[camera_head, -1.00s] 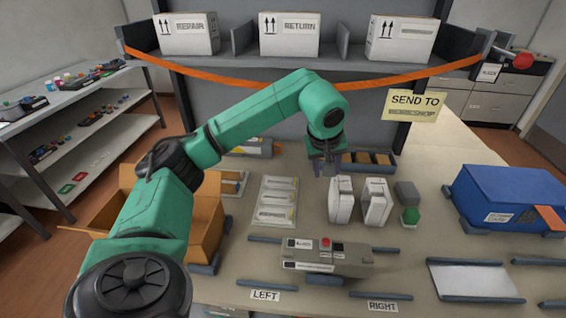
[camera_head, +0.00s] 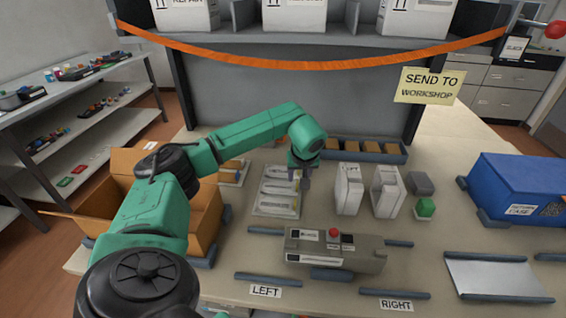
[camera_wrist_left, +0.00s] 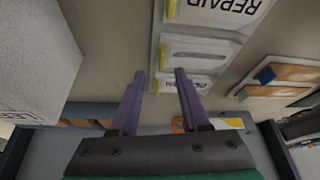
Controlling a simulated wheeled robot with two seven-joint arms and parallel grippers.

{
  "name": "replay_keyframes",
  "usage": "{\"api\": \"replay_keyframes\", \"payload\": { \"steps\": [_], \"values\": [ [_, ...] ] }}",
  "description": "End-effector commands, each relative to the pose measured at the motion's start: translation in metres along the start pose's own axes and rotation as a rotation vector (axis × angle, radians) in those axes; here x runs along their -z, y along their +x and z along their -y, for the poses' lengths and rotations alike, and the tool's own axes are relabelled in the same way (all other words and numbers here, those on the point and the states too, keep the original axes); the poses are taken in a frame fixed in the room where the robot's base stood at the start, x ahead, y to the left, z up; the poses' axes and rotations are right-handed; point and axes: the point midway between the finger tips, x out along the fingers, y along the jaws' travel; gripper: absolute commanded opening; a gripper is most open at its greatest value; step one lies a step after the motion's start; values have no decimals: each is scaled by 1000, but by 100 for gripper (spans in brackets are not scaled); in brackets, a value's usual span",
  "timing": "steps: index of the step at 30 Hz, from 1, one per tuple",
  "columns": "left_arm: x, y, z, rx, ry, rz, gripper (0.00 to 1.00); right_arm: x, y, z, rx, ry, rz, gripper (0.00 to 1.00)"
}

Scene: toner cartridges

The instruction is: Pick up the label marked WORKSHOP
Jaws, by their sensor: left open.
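A pale label holder (camera_head: 256,204) with three label places lies on the table, left of the white cartridges. In the left wrist view the nearest label (camera_wrist_left: 215,12) reads REPAIR. The middle place (camera_wrist_left: 195,50) shows no readable word, and the far label (camera_wrist_left: 190,82) is only partly legible beside my fingers. I cannot tell which label is marked WORKSHOP. My left gripper (camera_head: 304,182) is open and empty, pointing down at the holder's right edge. Its two fingers (camera_wrist_left: 160,76) are apart in the left wrist view. My right gripper is not in view.
White cartridges (camera_head: 348,190) stand close right of my gripper. A grey device (camera_head: 335,252) is in front, an open cardboard box (camera_head: 205,215) left, a blue case (camera_head: 515,190) right. A yellow sign (camera_head: 428,87) reads SEND TO WORKSHOP. An orange strap (camera_head: 310,65) spans the back.

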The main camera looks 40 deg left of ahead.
Motion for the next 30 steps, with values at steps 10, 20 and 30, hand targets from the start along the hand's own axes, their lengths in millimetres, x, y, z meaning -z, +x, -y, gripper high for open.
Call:
{"api": "replay_keyframes", "payload": {
  "steps": [10, 20, 30],
  "values": [
    [0, 30, 1, 0, 0, 0, 46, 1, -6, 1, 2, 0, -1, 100],
    [0, 30, 1, 0, 0, 0, 0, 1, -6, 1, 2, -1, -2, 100],
    [1, 29, 1, 0, -1, 0, 0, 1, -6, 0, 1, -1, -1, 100]
  ]
}}
